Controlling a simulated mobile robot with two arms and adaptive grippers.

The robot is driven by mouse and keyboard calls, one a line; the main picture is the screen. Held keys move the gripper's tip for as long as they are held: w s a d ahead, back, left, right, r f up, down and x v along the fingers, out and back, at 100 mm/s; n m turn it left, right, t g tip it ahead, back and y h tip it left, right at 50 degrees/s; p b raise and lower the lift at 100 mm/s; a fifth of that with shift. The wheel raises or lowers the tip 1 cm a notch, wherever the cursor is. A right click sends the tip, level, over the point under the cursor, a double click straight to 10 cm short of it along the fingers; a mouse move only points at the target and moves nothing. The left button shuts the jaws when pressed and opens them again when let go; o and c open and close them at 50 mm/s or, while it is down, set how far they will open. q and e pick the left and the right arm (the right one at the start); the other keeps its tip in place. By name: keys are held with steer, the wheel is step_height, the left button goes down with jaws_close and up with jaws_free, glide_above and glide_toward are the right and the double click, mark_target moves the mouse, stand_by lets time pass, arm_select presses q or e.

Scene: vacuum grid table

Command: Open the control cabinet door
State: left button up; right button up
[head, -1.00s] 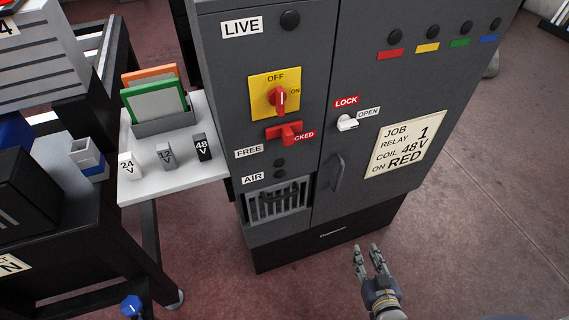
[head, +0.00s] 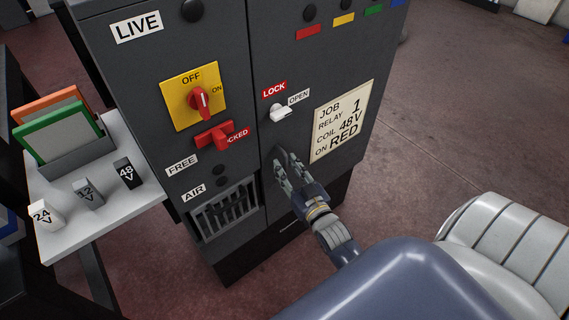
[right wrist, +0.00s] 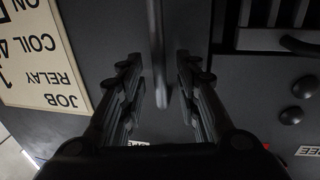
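The grey control cabinet (head: 235,130) stands upright, and its right-hand door (head: 330,60) is shut. The door's dark bar handle (right wrist: 156,45) runs between the two fingers of my right gripper in the right wrist view. My right gripper (right wrist: 157,75) is open around the handle, with a gap on both sides. In the head view the right gripper (head: 285,160) is at the door front and hides most of the handle. A white latch knob (head: 280,112) sits above it, between the LOCK and OPEN labels. My left gripper is not in view.
A red rotary switch (head: 201,100) on a yellow plate and a red slide (head: 214,136) are on the left panel. A white side shelf (head: 95,195) holds marked blocks and framed cards. The floor right of the cabinet is clear.

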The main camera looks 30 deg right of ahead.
steer(key=shift+w+d, duration=0.1)
steer(key=shift+w, duration=0.8)
steer(key=shift+c, duration=0.2)
jaws_close()
steer(key=shift+s, duration=0.1)
